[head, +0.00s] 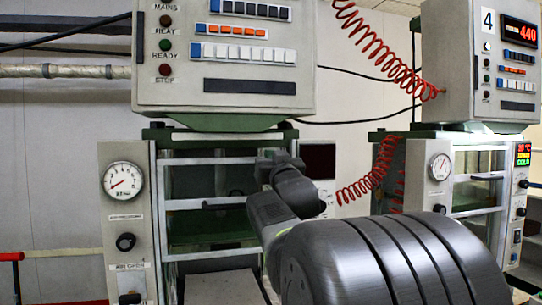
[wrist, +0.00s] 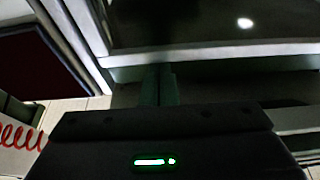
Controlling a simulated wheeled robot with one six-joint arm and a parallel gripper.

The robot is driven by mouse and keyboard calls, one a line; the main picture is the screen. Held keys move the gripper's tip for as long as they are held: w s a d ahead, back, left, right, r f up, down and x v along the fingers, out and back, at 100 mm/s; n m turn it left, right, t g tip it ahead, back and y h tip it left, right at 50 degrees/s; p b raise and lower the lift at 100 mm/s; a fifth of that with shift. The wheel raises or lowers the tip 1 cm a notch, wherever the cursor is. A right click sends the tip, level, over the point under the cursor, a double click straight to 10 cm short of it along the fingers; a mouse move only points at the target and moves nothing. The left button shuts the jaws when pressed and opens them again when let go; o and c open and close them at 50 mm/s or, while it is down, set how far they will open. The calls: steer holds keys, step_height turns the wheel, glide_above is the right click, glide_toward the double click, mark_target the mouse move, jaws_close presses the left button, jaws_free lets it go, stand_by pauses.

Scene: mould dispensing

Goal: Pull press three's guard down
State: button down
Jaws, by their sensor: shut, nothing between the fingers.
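The press in the middle of the head view stands left of the press marked 4; its own number is not in view. Its guard (head: 210,225) is a see-through panel in a silver frame with a dark bar handle (head: 224,204) across it. In the wrist view a pale frame edge (wrist: 225,51) runs under a dark panel, and I cannot tell whether it is the guard's. My gripper (wrist: 165,72) is shut and empty, its fingertips close under that edge; contact is unclear. In the head view my arm's wrist is at the press's right front post and hides part of it.
The control box (head: 225,60) with buttons hangs above the press. A pressure gauge (head: 123,181) is on its left panel. Press 4 (head: 490,65) stands at the right, with a red coiled hose (head: 375,165) between the presses. A red-topped rail (head: 12,257) is at the far left.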

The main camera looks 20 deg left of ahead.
step_height(320, 180, down, 24)
steer(key=b, duration=2)
steer(key=shift+b, duration=0.35)
steer(key=shift+f, duration=0.1)
steer(key=shift+f, duration=0.1)
